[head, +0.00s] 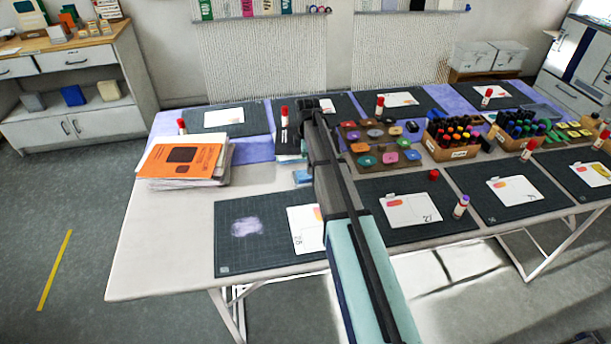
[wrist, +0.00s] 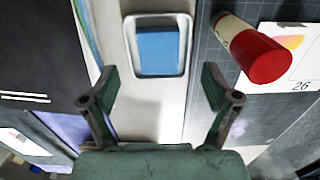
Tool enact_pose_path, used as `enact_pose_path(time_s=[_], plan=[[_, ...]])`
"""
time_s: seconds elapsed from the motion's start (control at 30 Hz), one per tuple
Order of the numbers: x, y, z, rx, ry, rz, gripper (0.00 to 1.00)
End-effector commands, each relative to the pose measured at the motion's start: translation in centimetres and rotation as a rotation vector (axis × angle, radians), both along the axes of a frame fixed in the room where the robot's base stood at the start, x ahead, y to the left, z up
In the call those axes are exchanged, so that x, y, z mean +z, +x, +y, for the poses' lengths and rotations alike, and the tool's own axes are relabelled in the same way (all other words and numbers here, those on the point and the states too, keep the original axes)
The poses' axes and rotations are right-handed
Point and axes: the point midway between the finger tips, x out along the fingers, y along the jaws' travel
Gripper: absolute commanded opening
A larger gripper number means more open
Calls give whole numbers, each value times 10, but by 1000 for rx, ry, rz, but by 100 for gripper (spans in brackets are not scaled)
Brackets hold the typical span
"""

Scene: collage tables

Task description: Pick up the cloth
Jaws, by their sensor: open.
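A blue, flat piece that looks like the folded cloth (wrist: 158,50) lies inside a small white-rimmed tray (wrist: 184,38) in the wrist view. In the head view the blue cloth (head: 302,176) shows just left of my arm, on the bare strip between the mats. My gripper (wrist: 160,82) is open and empty, its two fingers spread to either side below the tray in the picture. The cloth lies ahead of the fingertips, apart from them. In the head view my arm hides the fingers and part of the area around the tray.
A red-capped glue stick (wrist: 258,52) stands close right of the tray, on a dark mat with a card. A black object (wrist: 38,60) is at the left. A stack of papers with an orange cover (head: 180,160) is left of the cloth. Paint pots and marker boxes (head: 452,146) stand right.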

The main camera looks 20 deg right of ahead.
Motion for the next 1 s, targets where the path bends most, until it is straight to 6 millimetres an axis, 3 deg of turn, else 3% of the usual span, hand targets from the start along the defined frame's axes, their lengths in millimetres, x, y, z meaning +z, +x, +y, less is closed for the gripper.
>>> enact_pose_path(time_s=[0.17, 0.5, 0.77, 0.93, 1.0], plan=[[-9, 1, 1, 0, 0, 1, 88], [-48, 3, 2, 0, 0, 1, 88], [-52, 3, 2, 0, 0, 0, 88], [-52, 3, 2, 0, 0, 0, 27], [-52, 3, 2, 0, 0, 0, 23]])
